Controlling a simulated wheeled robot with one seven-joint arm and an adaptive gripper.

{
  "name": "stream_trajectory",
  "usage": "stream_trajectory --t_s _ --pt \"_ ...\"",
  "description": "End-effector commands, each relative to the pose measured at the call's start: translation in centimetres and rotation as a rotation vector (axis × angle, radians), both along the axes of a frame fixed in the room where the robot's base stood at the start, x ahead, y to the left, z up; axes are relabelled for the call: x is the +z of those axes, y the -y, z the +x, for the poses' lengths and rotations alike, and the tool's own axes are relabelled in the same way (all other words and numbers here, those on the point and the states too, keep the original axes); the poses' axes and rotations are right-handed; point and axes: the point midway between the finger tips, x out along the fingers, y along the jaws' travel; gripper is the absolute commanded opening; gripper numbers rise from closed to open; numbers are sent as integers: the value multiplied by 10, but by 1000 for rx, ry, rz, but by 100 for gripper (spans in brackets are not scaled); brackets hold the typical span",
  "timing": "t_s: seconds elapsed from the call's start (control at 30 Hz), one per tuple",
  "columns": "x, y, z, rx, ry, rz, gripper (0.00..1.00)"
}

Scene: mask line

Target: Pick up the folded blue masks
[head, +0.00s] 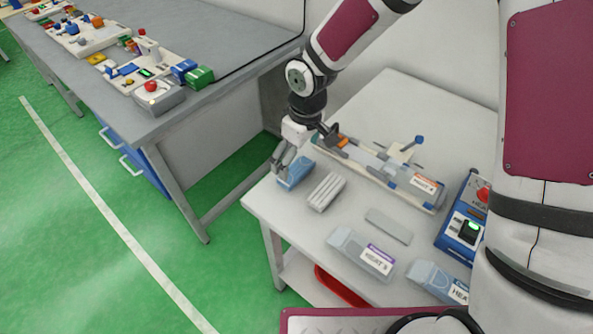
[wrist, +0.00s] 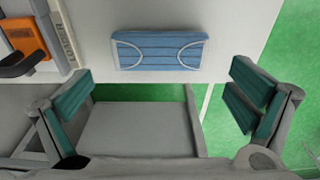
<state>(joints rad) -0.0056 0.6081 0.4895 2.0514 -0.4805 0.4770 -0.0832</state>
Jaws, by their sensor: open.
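The folded blue masks (head: 296,173) lie flat as a small stack at the left corner of the white table. In the wrist view the blue masks (wrist: 160,51) show pleats and white ear loops near the table's edge. My gripper (head: 280,166) is just above and beside the masks in the head view. In the wrist view my gripper (wrist: 160,105) has its two green-padded fingers wide apart with nothing between them. The masks sit ahead of the fingertips, between them from side to side. Whether a finger touches them cannot be told.
White folded pieces (head: 327,191) lie right beside the masks. A fixture with an orange part (head: 342,140) stands behind, also at the wrist view's left (wrist: 30,37). Clear bags (head: 361,252), a grey plate (head: 388,226) and a blue control box (head: 463,225) occupy the table's right side.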

Motion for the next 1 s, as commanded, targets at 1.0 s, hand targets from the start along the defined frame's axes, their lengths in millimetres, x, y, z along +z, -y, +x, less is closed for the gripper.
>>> stream_trajectory --t_s 1.0 --pt "-44 -2 1 0 -1 0 75"
